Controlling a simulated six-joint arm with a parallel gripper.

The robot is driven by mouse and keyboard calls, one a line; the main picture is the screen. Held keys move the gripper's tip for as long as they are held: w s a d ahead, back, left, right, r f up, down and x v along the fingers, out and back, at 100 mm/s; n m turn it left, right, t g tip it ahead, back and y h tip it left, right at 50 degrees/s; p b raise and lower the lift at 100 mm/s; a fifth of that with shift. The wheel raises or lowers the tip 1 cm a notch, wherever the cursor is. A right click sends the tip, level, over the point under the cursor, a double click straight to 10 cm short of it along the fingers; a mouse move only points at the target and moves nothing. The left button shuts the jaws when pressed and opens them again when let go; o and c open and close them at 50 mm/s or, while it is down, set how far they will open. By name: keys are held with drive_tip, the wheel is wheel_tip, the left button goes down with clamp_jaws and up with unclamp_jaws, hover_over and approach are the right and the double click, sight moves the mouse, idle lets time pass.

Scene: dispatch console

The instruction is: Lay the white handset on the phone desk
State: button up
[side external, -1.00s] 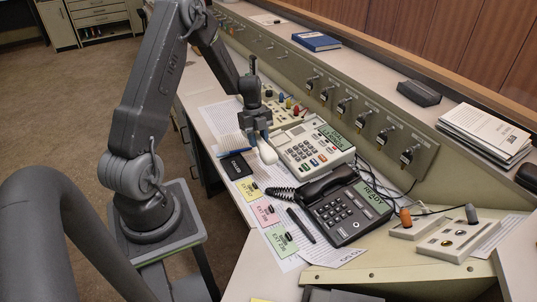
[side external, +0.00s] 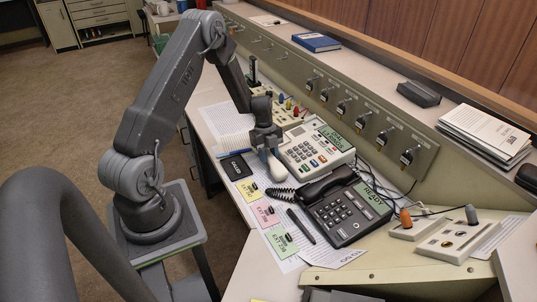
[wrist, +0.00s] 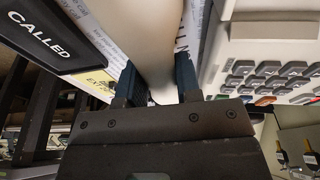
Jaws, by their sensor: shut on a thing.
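The white handset (side external: 272,166) is in my gripper (side external: 266,150), beside the left edge of the white desk phone (side external: 305,150). In the wrist view my gripper (wrist: 155,82) has one dark finger on each side of the handset (wrist: 150,35). The handset runs away from the palm, and its far end is out of that view. The phone desk (side external: 243,268) is pale, with printed sheets on it under and around the handset. I cannot tell whether the handset touches the desk.
A black "CALLED" plate (side external: 236,167) lies just left of the handset. A black phone (side external: 345,210) with a coiled cord stands nearer the camera. Yellow, pink and green cards (side external: 280,240) and a black pen (side external: 301,226) lie along the front. A key panel (side external: 345,105) rises behind.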

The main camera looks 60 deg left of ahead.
drive_tip(key=o, duration=1)
drive_tip(key=v, duration=1.2)
drive_tip(key=d+r+n+t+y, duration=0.1)
drive_tip(key=d+r+n, duration=0.3)
drive_tip(key=d+r, duration=0.5)
drive_tip(key=s+d+r+n+t, duration=0.2)
drive_tip(key=s+d+r+n, duration=0.4)
drive_tip(key=s+d+n, duration=0.1)
drive_tip(key=s+d+r+n+t+y, duration=0.1)
drive_tip(key=s+d+r+n+t, duration=0.1)
drive_tip(key=s+d+r+n, duration=0.4)
drive_tip(key=s+d+n, duration=0.1)
drive_tip(key=s+d, duration=0.3)
drive_tip(key=s, duration=0.1)
drive_tip(key=shift+t+y, duration=0.3)
